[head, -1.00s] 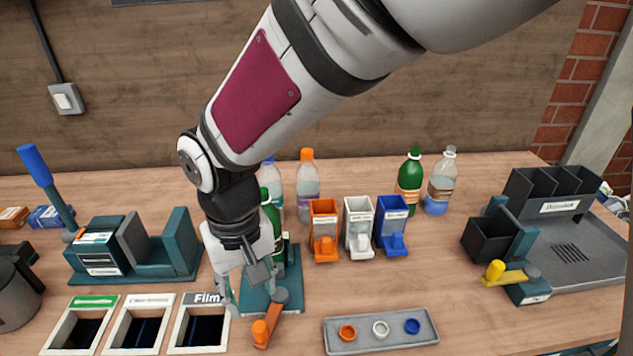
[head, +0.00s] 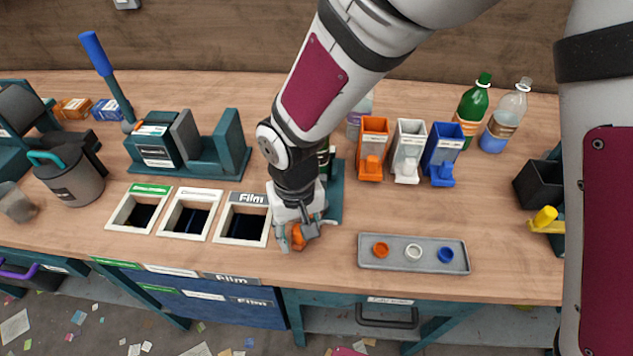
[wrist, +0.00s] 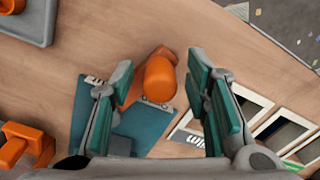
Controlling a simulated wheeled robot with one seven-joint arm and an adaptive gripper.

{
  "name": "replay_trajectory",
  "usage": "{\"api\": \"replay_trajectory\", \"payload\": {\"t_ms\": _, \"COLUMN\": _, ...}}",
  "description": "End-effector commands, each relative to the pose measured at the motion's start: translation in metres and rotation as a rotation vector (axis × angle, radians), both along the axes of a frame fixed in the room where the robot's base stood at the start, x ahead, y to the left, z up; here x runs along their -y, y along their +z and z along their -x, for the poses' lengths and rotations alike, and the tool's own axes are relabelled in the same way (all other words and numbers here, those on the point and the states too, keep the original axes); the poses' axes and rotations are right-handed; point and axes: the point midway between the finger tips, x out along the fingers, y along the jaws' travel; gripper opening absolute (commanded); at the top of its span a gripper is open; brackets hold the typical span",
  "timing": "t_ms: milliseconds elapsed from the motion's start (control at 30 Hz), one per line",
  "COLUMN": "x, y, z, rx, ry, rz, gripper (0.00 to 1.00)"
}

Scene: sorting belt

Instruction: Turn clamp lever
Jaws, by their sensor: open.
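The clamp lever, with an orange knob (head: 298,238), sits at the front of the teal clamp base (head: 336,192). In the wrist view the knob (wrist: 160,80) lies between my fingers, with visible gaps on both sides. My gripper (head: 305,234) is open and low around the lever; in the wrist view the gripper (wrist: 160,75) straddles the knob without gripping it. The teal base (wrist: 145,128) shows beneath it.
Framed bin openings, one labelled Film (head: 247,198), lie just left of my gripper. A grey tray (head: 414,265) with coloured rings is at the right. Orange, white and blue dispensers (head: 408,150) stand behind it. A yellow-handled lever (head: 545,220) is farther right.

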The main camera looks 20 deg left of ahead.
Motion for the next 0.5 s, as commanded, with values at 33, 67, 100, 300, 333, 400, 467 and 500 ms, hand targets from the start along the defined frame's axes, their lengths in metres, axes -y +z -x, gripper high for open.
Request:
{"api": "replay_trajectory", "payload": {"t_ms": 33, "x": 0.0001, "y": 0.0001, "z": 0.0000, "rx": 0.000, "ry": 0.000, "rz": 0.000, "gripper": 0.43}}
{"api": "replay_trajectory", "payload": {"t_ms": 67, "x": 0.0001, "y": 0.0001, "z": 0.0000, "rx": 0.000, "ry": 0.000, "rz": 0.000, "gripper": 0.43}}
{"api": "replay_trajectory", "payload": {"t_ms": 100, "x": 0.0001, "y": 0.0001, "z": 0.0000, "rx": 0.000, "ry": 0.000, "rz": 0.000, "gripper": 0.43}}
{"api": "replay_trajectory", "payload": {"t_ms": 300, "x": 0.0001, "y": 0.0002, "z": 0.0000, "rx": -0.001, "ry": 0.000, "rz": 0.001, "gripper": 0.00}}
{"api": "replay_trajectory", "payload": {"t_ms": 333, "x": 0.0001, "y": 0.0003, "z": 0.0000, "rx": -0.001, "ry": 0.000, "rz": 0.001, "gripper": 0.00}}
{"api": "replay_trajectory", "payload": {"t_ms": 400, "x": 0.0001, "y": 0.0002, "z": 0.0000, "rx": -0.001, "ry": 0.000, "rz": 0.001, "gripper": 0.00}}
{"api": "replay_trajectory", "payload": {"t_ms": 467, "x": 0.0001, "y": 0.0002, "z": 0.0000, "rx": -0.001, "ry": 0.000, "rz": 0.001, "gripper": 0.00}}
{"api": "replay_trajectory", "payload": {"t_ms": 500, "x": 0.0000, "y": 0.0003, "z": 0.0000, "rx": -0.001, "ry": -0.001, "rz": 0.001, "gripper": 0.00}}
